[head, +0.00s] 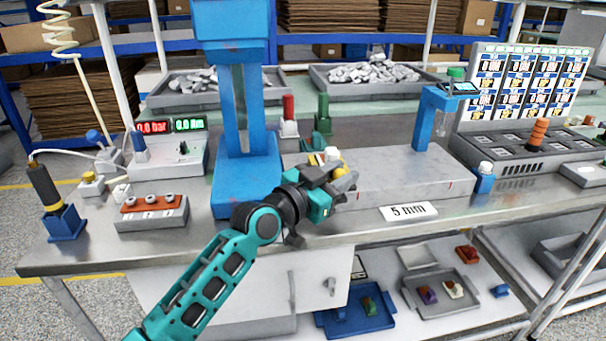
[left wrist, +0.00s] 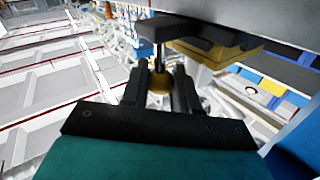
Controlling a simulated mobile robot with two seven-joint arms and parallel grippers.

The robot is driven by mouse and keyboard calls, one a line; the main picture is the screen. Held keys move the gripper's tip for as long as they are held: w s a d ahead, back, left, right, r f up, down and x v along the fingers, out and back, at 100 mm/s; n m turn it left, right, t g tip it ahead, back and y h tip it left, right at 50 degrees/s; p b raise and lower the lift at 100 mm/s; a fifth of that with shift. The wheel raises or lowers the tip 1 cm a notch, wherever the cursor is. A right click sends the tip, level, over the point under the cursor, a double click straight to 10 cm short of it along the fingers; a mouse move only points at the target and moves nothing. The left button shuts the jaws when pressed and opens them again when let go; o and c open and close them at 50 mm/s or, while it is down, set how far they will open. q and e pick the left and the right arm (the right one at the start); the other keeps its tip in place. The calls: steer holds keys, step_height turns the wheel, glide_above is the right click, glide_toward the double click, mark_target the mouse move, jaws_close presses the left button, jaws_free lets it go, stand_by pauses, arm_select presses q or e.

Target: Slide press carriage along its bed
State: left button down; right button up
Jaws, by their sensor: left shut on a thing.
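The press carriage (head: 340,162), a small dark and yellow piece with a white top, is at the left end of the long grey bed (head: 410,172), beside the blue press column (head: 237,110). My left gripper (head: 328,190) reaches it from the front left and covers part of it. In the left wrist view the gripper (left wrist: 160,85) is shut on a small brass-coloured knob (left wrist: 160,84) below the carriage's dark and yellow body (left wrist: 215,45). How the knob joins the carriage is partly hidden. My right gripper is not in view.
A "5 mm" plate (head: 408,212) is at the bed's front. A blue post (head: 428,120) stands at the bed's far right. The bed's top right of the carriage looks clear.

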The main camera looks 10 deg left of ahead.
arm_select(q)
steer(key=d, duration=0.2)
steer(key=w+d, duration=0.1)
steer(key=d, duration=0.2)
steer(key=shift+w, duration=0.15)
steer(key=c, duration=1.2)
jaws_free()
steer(key=shift+a, duration=0.1)
steer(key=p+v, duration=0.1)
steer(key=v, duration=1.2)
steer(key=shift+w, duration=0.1)
